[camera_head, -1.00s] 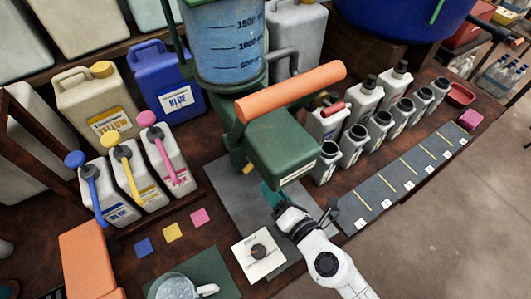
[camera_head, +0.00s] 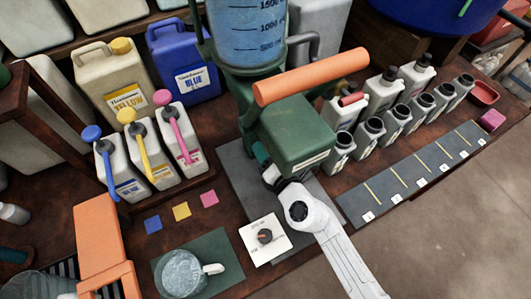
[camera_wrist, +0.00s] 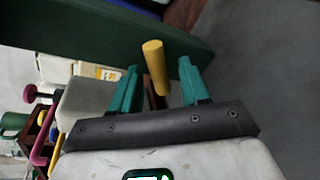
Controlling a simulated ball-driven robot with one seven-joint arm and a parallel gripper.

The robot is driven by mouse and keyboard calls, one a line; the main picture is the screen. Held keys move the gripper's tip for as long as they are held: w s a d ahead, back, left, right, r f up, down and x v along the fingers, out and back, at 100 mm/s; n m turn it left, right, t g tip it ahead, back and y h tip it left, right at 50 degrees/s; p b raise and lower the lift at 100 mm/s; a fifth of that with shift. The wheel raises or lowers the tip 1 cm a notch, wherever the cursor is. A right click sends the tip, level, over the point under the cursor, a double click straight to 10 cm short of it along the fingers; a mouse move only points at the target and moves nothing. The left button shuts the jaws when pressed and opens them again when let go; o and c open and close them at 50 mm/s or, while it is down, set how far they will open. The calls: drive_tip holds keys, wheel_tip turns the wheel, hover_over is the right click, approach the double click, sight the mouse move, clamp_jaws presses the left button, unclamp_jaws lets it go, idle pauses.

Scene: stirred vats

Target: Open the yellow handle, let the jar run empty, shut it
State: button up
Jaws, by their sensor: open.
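The jar (camera_head: 245,38) is a clear graduated vessel with blue liquid in it, held in a green stand at the top middle of the head view. The yellow handle (camera_wrist: 155,66) is a short round peg in the wrist view, by a dark green bar. My gripper (camera_wrist: 159,70) is open, with its teal fingers on either side of the handle. I cannot tell whether they touch it. In the head view my gripper (camera_head: 266,166) is at the left edge of the green block (camera_head: 292,138), and the handle is hidden there.
A long orange bar (camera_head: 312,77) lies above the green block. A clear pitcher (camera_head: 182,272) stands on a green mat at the lower left. A white dial plate (camera_head: 265,238) lies left of my arm. Pump bottles (camera_head: 120,165) stand left; several grey bottles (camera_head: 396,120) stand right.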

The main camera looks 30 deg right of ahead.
drive_tip(key=shift+c, duration=0.3)
clamp_jaws()
idle(0.4)
drive_tip(key=m+y, duration=0.1)
drive_tip(key=m, duration=0.2)
drive_tip(key=shift+m+y, duration=0.4)
drive_tip(key=shift+m, duration=0.8)
drive_tip(key=shift+o, duration=0.3)
unclamp_jaws()
drive_tip(key=shift+r, duration=0.1)
